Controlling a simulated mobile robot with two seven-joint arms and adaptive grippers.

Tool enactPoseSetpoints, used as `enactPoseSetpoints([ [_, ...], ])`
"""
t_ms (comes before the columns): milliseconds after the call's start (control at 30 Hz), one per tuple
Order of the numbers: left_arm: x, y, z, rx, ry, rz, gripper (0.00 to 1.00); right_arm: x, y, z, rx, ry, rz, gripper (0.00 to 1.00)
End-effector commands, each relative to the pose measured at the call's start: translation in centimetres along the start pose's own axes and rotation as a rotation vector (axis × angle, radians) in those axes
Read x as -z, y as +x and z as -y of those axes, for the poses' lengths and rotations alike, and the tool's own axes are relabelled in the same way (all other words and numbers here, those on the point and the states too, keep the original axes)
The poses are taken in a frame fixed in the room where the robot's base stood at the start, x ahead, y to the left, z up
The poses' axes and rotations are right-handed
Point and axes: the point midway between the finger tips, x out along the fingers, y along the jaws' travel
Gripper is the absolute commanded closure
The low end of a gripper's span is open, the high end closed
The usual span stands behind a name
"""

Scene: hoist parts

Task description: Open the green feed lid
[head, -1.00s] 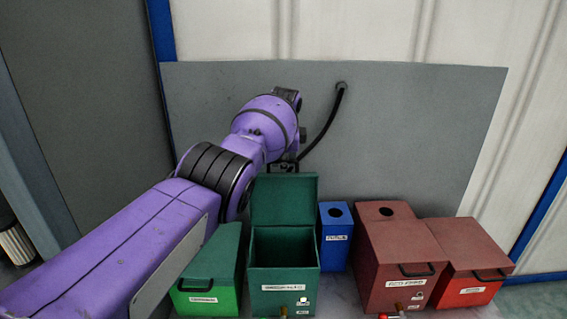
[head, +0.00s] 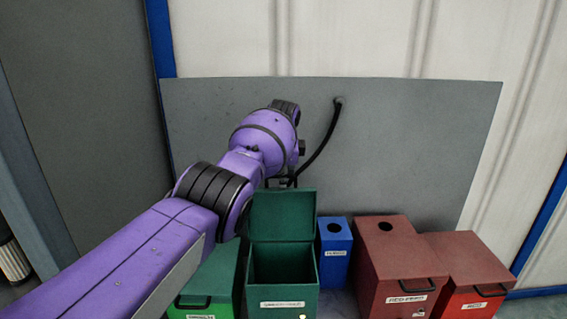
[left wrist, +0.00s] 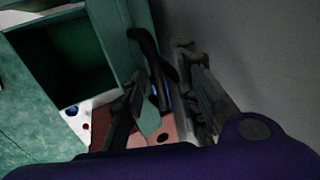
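The dark green feed box (head: 283,268) stands in the row of boxes in the head view. Its green feed lid (head: 283,216) is raised upright at the back, and the box interior is open to view. My left gripper (head: 283,182) is just behind the lid's top edge, mostly hidden by the wrist and lid. In the left wrist view my left gripper (left wrist: 160,78) has its fingers apart. A dark curved handle (left wrist: 148,48) on the lid (left wrist: 114,38) reaches between them; I cannot tell whether they touch it. My right gripper is not in view.
A brighter green box (head: 207,283) stands to the left. A blue box (head: 334,252) with a round hole, a dark red box (head: 397,265) and a brighter red box (head: 466,272) stand to the right. A grey panel (head: 420,150) rises behind them.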

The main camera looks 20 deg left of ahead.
Motion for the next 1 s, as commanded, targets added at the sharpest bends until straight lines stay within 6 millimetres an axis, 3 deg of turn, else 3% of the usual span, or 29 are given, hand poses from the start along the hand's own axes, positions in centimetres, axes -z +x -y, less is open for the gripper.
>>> enactPoseSetpoints([
  [167,0.0,-1.8,0.1,0.005,0.001,-0.001,0.72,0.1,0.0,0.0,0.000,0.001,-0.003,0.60],
  [600,0.1,-10.2,0.1,0.006,0.001,-0.002,0.72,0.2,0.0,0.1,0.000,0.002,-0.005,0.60],
  [767,0.1,-11.4,0.0,0.004,0.001,-0.002,0.72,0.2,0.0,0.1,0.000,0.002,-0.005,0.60],
  [1000,0.1,-11.6,0.0,0.003,0.001,-0.002,0.72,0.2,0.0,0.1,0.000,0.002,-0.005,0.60],
])
